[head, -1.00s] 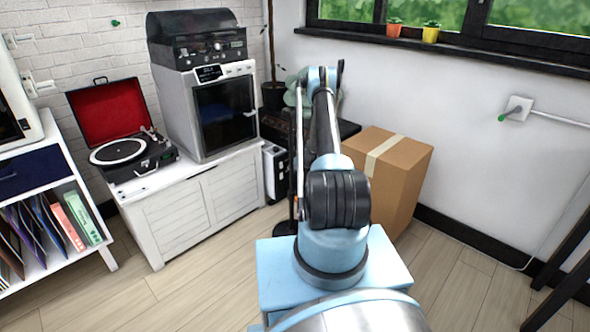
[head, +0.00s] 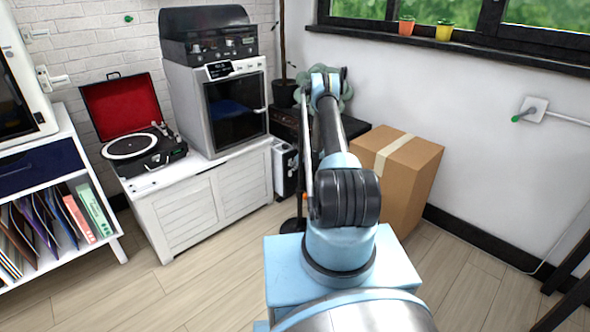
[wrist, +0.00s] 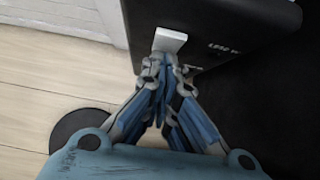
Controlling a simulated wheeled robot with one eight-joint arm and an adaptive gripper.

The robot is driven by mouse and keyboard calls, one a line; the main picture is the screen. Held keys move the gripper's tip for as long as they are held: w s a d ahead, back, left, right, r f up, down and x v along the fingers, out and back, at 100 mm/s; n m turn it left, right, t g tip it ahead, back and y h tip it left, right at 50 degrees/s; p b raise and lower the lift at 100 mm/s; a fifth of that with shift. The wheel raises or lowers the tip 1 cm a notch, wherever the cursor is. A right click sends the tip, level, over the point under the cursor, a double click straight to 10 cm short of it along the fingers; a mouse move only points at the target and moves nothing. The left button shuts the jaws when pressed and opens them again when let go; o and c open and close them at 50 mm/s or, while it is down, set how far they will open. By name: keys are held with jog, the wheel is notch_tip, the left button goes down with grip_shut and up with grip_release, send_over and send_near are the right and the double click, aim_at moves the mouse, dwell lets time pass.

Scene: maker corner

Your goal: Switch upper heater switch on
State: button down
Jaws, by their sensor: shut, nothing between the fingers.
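In the wrist view a dark box-shaped unit (wrist: 215,20), which looks like the heater, carries a pale rectangular tab (wrist: 169,39) that may be a switch. Small white lettering is beside the tab, too blurred to read. My gripper (wrist: 165,68) is shut and empty, its fingertips just below the tab; I cannot tell whether they touch it. In the head view the narrow black-and-white unit (head: 285,170) beside the white cabinet looks like the same heater. My arm hides my gripper there. I cannot make out separate upper and lower switches or their positions.
The white cabinet (head: 190,207) stands left of the unit, bearing a 3D-printer-like machine (head: 190,115) and a red-lidded turntable (head: 130,147). A cardboard box (head: 415,190) stands right of my arm. A dark round disc (wrist: 75,128) lies on the floor. Floor at front left is clear.

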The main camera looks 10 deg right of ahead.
jog(key=shift+a+r, duration=0.1)
jog(key=shift+a, duration=0.05)
jog(key=shift+w+r, duration=0.1)
jog(key=shift+r, duration=0.6)
jog(key=s+d+f+v, duration=0.1)
jog(key=s+f+v, duration=0.1)
jog(key=v, duration=1)
jog(key=shift+s+d+r, duration=0.2)
jog(key=shift+d+r, duration=0.1)
jog(key=shift+d, duration=0.1)
